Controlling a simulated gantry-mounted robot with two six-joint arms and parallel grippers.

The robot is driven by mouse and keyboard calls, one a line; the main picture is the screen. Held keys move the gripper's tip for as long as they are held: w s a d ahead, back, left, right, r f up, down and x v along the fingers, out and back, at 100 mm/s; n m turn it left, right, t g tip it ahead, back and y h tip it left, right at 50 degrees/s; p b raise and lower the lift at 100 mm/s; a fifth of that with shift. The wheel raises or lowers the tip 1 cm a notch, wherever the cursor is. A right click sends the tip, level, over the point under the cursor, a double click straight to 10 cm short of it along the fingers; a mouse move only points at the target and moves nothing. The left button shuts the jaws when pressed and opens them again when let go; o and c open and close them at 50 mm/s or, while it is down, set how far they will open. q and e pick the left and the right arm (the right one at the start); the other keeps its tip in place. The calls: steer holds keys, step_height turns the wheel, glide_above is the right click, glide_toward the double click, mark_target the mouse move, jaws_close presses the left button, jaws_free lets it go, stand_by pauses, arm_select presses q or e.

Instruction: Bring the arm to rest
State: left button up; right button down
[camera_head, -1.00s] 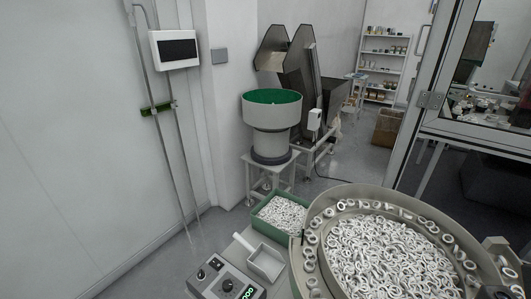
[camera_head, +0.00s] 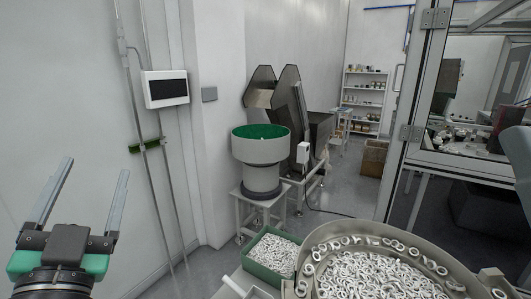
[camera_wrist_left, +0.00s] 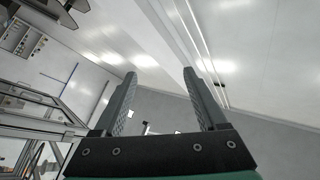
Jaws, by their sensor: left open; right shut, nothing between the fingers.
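My left gripper (camera_head: 82,193) is raised at the lower left of the head view, in front of the white wall. Its two fingers stand apart with nothing between them. The left wrist view shows the same open fingers (camera_wrist_left: 163,95) against the ceiling and walls. At the right edge of the head view, a grey rounded part, which may be my right arm, shows. The right gripper's fingers are not visible.
A bowl feeder (camera_head: 327,238) full of white rings stands at the lower right. A green bin (camera_head: 249,265) of white parts is beside it. A green-lined hopper (camera_head: 262,152) stands behind. A framed glass enclosure (camera_head: 412,120) is at the right. The space around the left gripper looks clear.

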arm_select(q)
steer(key=s+d+r+n+t+h, duration=0.1)
steer(key=s+d+r+t+h, duration=0.25)
steer(key=s, duration=0.35)
steer(key=s+d+r+t+h, duration=0.2)
steer(key=s+r+h, duration=0.25)
steer(key=s, duration=0.25)
step_height(320, 180, up, 34)
steer(key=w+n+p, duration=0.1)
steer(key=p, duration=3.3)
steer(key=shift+g, duration=0.35)
steer(key=shift+w+r, duration=0.1)
steer(key=shift+r, duration=0.05)
step_height(320, 180, down, 51)
steer(key=b, duration=5.1)
